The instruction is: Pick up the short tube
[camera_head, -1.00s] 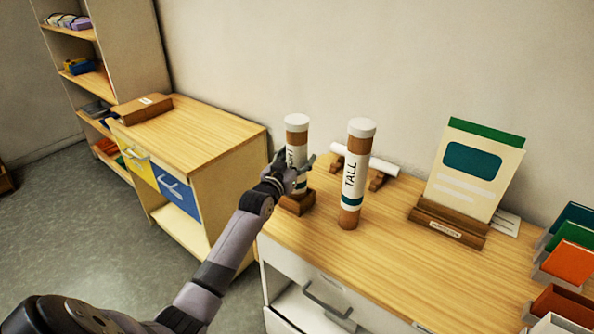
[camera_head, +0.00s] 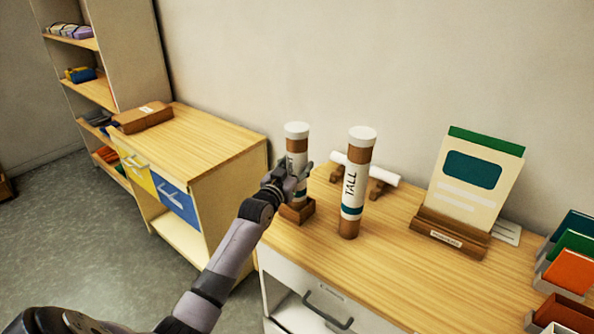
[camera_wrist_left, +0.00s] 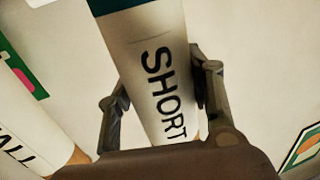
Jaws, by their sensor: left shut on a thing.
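The short tube (camera_head: 297,149) is brown with a white cap and a white label. It stands upright at a wooden block stand (camera_head: 297,211) on the table's left end. My left gripper (camera_head: 291,178) is shut on its middle and hides part of the label. In the left wrist view the tube (camera_wrist_left: 150,70), marked SHORT, lies between the two fingers (camera_wrist_left: 155,100). Whether its base is still seated in the stand is hard to tell. The tall tube (camera_head: 353,186), marked TALL, stands upright just right of it. My right gripper is not in view.
A white roll (camera_head: 372,170) lies on wooden supports behind the tubes. A sign in a wooden holder (camera_head: 448,236) and coloured trays (camera_head: 568,268) stand to the right. A lower cabinet (camera_head: 205,138) with a box (camera_head: 143,117) is left. The table's front is clear.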

